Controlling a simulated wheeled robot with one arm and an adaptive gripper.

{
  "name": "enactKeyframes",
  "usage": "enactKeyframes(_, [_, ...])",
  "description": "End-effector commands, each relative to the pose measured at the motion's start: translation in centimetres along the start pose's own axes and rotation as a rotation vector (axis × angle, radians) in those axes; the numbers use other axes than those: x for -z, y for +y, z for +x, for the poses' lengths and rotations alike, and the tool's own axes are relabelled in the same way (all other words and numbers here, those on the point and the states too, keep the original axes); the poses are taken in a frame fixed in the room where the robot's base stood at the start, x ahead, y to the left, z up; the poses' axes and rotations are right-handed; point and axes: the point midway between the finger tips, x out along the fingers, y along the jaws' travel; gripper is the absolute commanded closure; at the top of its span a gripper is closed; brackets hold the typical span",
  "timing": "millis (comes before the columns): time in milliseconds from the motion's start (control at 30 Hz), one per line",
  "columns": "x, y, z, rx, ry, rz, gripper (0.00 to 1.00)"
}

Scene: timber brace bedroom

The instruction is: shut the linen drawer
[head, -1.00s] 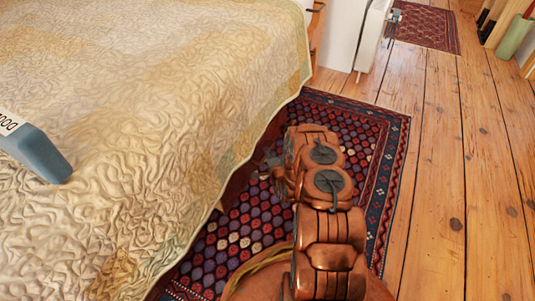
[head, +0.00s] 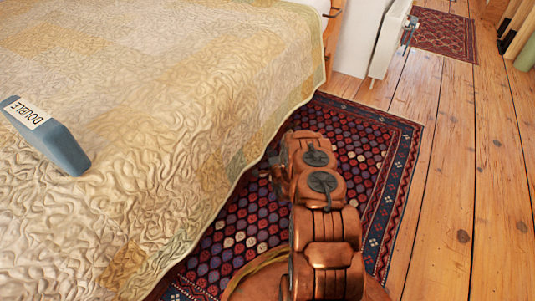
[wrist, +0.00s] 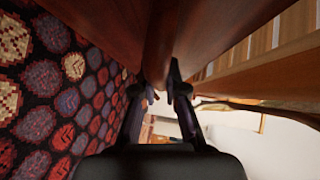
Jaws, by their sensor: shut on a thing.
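In the wrist view, a reddish-brown wooden panel (wrist: 168,35) runs down between my fingers; it looks like part of the linen drawer. My gripper (wrist: 158,90) is shut on its edge, with one dark finger on each side. In the head view, my gripper (head: 272,168) is low beside the bed's quilt edge, partly hidden by my arm. The drawer itself does not show there, as the quilt hangs over that side. How far it stands open cannot be told.
The quilted bed (head: 170,100) fills the left, with a grey-blue block labelled "DOUBLE" (head: 55,145) on it. A patterned rug (head: 375,150) lies beside the bed. Plank floor (head: 450,160) is clear to the right. A white panel (head: 390,40) stands at the back.

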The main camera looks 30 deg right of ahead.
Motion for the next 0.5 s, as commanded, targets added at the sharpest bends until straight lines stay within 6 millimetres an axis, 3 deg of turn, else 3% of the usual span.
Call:
enactKeyframes(367, [0.08,-0.04,0.32,0.000,0.004,0.001,1.00])
enactKeyframes(400, [0.06,-0.06,0.34,0.001,0.004,0.001,0.87])
enactKeyframes(500, [0.08,-0.06,0.32,0.001,0.004,0.001,0.76])
